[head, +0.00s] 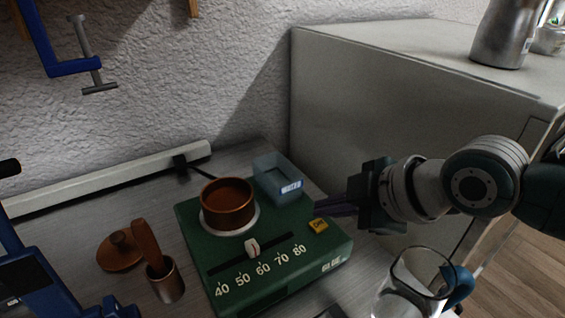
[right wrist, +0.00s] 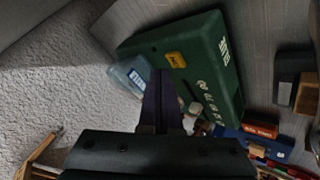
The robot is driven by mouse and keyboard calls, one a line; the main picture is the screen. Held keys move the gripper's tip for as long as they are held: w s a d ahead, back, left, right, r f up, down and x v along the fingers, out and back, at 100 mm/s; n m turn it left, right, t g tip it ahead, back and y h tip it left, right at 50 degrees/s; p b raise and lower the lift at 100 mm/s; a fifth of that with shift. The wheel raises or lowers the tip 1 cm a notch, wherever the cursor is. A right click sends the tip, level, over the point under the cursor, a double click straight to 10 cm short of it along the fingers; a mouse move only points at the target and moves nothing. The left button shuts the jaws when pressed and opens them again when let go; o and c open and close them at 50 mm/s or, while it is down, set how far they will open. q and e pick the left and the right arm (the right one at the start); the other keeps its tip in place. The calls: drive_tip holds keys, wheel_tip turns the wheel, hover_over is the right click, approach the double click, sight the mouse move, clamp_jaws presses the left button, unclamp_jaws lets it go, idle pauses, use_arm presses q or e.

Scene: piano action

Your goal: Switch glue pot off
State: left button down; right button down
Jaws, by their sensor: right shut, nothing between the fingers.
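The glue pot is a green box (head: 290,270) on the bench, with a copper pot (head: 229,204) in its top. A pale slider knob (head: 252,248) stands in a slot above the numbers 40 to 80. A small yellow switch (head: 318,225) sits near the right corner; its lettering is too small to read. My right gripper (head: 325,206) is shut and empty, just behind and right of the switch. In the right wrist view, the purple fingers (right wrist: 161,82) reach toward the green box (right wrist: 205,60), near the yellow switch (right wrist: 176,59). I cannot tell whether they touch. My left gripper is not seen.
A glass jar (head: 412,285) is at the front right. A pale cabinet (head: 380,110) rises behind my right arm.

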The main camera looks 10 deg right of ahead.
sight(326, 227)
wheel_tip(326, 227, up, 6)
drive_tip(key=p, duration=0.4)
drive_tip(key=shift+f+p, duration=0.2)
drive_tip(key=shift+p, duration=0.15)
idle(0.4)
